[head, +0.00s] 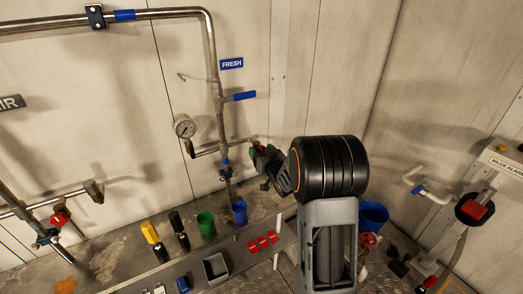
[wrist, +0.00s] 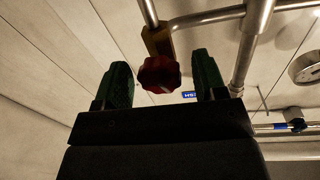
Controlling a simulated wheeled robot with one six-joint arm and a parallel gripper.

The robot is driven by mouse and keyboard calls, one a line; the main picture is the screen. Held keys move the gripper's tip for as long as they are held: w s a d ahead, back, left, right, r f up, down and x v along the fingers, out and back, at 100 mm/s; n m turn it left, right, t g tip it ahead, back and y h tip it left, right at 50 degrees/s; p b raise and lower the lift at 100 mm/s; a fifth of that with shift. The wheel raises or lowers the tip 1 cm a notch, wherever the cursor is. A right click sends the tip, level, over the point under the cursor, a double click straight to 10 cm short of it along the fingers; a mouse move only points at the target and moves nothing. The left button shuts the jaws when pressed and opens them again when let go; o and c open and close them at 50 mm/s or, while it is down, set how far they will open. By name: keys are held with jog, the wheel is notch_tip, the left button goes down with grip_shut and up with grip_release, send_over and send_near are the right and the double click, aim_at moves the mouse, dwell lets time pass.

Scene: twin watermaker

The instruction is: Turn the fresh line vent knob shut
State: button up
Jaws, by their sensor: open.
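The fresh line vent knob (wrist: 159,74) is red and lobed, on a brass valve body at the end of a steel pipe branch. In the wrist view it sits in the gap between the two green fingers of my gripper (wrist: 162,72), with space on both sides. My gripper is open, and I see no contact. In the head view my gripper (head: 262,157) is at the right end of the branch below the blue FRESH sign (head: 231,63). There the knob is mostly hidden by the fingers, with only a little red showing.
Below, a bench (head: 245,254) holds green and blue cups, small bottles and red blocks. A bilge alarm post (head: 501,165) stands at the right. The wall right of my gripper is bare.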

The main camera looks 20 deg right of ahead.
jog(key=shift+w, duration=0.15)
jog(key=c, duration=0.9)
jog(key=shift+f+m+b, duration=0.1)
jog(key=shift+m+b, duration=0.45)
jog(key=shift+m, duration=0.25)
jog(key=m, duration=0.2)
jog(key=shift+m, duration=0.4)
jog(key=o, duration=0.9)
